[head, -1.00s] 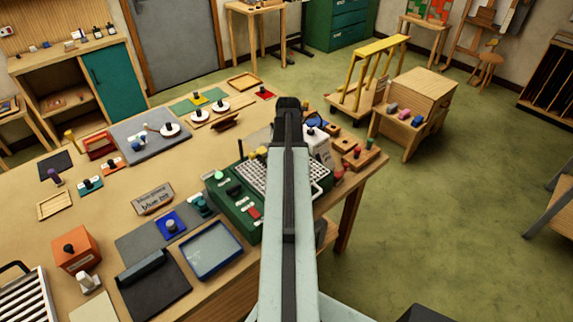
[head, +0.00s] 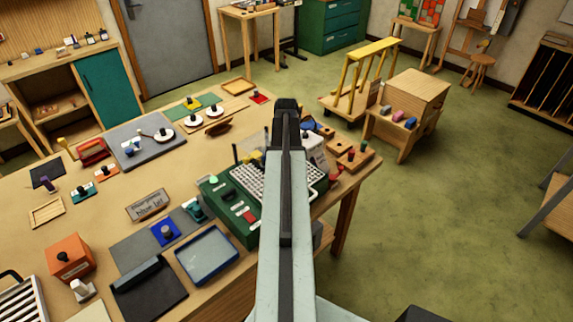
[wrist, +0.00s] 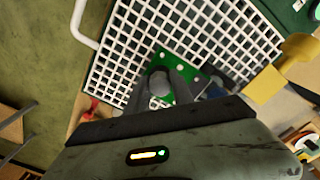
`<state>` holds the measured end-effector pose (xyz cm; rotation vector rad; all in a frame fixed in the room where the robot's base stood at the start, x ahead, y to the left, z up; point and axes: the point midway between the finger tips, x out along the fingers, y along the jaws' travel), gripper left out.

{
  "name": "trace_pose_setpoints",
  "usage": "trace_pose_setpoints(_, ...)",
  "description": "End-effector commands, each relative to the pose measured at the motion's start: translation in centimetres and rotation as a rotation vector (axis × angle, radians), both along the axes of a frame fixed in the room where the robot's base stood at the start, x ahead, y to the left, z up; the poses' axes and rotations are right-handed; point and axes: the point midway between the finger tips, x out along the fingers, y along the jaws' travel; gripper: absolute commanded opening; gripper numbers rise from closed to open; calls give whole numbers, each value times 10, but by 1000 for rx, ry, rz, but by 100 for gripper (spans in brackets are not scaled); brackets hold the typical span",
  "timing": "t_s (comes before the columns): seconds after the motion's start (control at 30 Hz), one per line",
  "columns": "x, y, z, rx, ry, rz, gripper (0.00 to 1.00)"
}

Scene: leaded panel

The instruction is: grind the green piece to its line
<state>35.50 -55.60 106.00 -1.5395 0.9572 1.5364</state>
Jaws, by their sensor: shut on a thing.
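The green piece (wrist: 180,70) shows in the wrist view as a flat plate with a knob and small light dots. My gripper (wrist: 160,80) is shut on its knob, and the piece is over the white grid (wrist: 150,35); I cannot tell whether it touches the grid. The line on the piece cannot be made out. In the head view the green grinder (head: 226,205) with its white grid top stands at the table's right edge. My own arm hides the gripper and the piece there.
A yellow part (wrist: 265,84) stands beside the grid in the wrist view. A blue-rimmed tray (head: 208,256) and a blue piece (head: 165,232) lie left of the grinder. Wooden blocks with knobs (head: 352,158) are on the right. Open floor lies beyond the table's right edge.

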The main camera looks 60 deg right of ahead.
Motion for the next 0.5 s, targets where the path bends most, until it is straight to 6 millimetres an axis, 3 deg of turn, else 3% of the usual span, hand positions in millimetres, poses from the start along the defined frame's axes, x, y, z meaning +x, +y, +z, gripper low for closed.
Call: trace_pose_setpoints(0.5, -25, 9, 0, 0, -1, 0, 0)
